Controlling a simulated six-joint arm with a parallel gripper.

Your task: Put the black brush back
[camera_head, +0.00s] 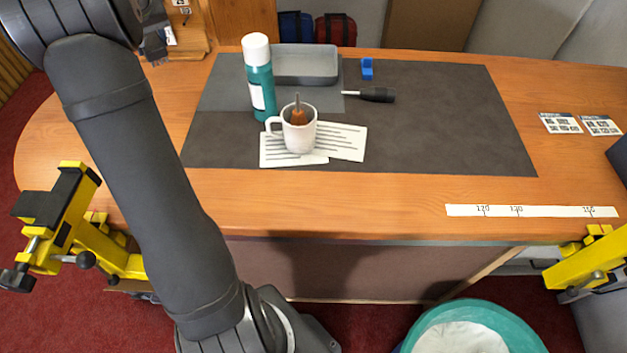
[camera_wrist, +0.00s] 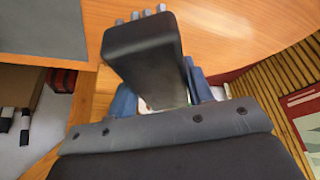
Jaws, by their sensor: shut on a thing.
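My gripper (camera_wrist: 162,92) is shut on a dark block-like thing, the black brush (camera_wrist: 143,50), in the wrist view. Blue-grey fingers show on both sides of it, and short grey tufts stick out at its far end. In the head view my gripper is at the top left, above the back left part of the bench, mostly cut off and hidden by my arm. The brush cannot be made out clearly there. A wooden stand (camera_head: 190,42) with small labels is close beside the gripper at the back left corner.
A teal bottle (camera_head: 259,82), a white mug (camera_head: 299,135) holding a wooden-handled tool, a grey tray (camera_head: 305,66), a blue piece (camera_head: 367,69) and a black-handled tool (camera_head: 376,94) are on the dark mat (camera_head: 440,130). Papers (camera_head: 345,142) lie by the mug. The mat's right side is clear.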

